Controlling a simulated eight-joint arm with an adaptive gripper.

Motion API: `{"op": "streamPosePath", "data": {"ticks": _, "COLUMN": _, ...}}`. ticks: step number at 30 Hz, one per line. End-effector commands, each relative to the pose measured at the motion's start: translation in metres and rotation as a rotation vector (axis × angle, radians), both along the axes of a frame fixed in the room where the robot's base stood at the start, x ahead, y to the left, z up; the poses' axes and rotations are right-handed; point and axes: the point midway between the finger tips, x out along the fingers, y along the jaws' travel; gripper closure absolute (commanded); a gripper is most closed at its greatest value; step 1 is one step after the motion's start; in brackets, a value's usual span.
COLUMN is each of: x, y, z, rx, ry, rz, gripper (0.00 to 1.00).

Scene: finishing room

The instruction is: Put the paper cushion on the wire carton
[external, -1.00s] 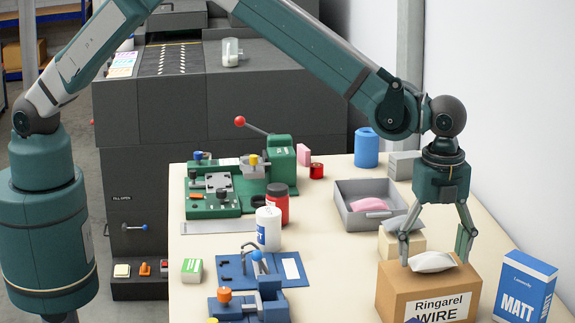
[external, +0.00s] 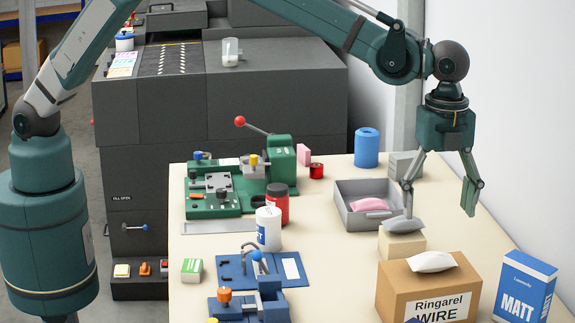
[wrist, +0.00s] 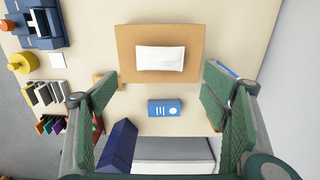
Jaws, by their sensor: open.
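The wire carton (external: 428,291) is a brown box labelled "Ringarel WIRE" at the front right of the table. The white paper cushion (external: 432,262) lies on top of the carton. In the wrist view, the cushion (wrist: 160,58) rests near the middle of the carton's top (wrist: 127,42), with bare cardboard around it. My gripper (external: 439,214) is open and empty, above and behind the carton, apart from the cushion. In the wrist view its fingers (wrist: 160,105) are spread wide with nothing between them.
A blue MATT box (external: 524,288) stands right of the carton. Behind the carton, a grey item (external: 403,225) sits on a cream block (external: 400,244), close to my left finger. A grey tray (external: 357,218) holds a pink cushion (external: 370,205). A blue fixture (external: 262,268) stands left.

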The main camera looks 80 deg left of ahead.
Motion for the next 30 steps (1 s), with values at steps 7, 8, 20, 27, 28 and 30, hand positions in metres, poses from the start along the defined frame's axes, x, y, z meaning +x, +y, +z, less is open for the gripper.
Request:
{"op": "streamPosePath", "data": {"ticks": 7, "x": 0.000, "y": 0.000, "z": 0.000, "rx": 0.000, "ry": 0.000, "rz": 0.000, "gripper": 0.26}}
{"op": "streamPosePath", "data": {"ticks": 8, "x": 0.000, "y": 0.000, "z": 0.000, "rx": 0.000, "ry": 0.000, "rz": 0.000, "gripper": 0.26}}
{"op": "streamPosePath", "data": {"ticks": 20, "x": -0.001, "y": 0.005, "z": 0.005, "rx": -0.002, "ry": -0.004, "rz": 0.012, "gripper": 0.26}}
{"op": "streamPosePath", "data": {"ticks": 27, "x": -0.010, "y": 0.030, "z": 0.031, "rx": -0.013, "ry": -0.025, "rz": 0.074, "gripper": 0.26}}
{"op": "streamPosePath", "data": {"ticks": 28, "x": -0.012, "y": 0.035, "z": 0.036, "rx": -0.016, "ry": -0.030, "rz": 0.086, "gripper": 0.26}}
{"op": "streamPosePath", "data": {"ticks": 30, "x": -0.016, "y": 0.047, "z": 0.048, "rx": -0.022, "ry": -0.040, "rz": 0.117, "gripper": 0.26}}
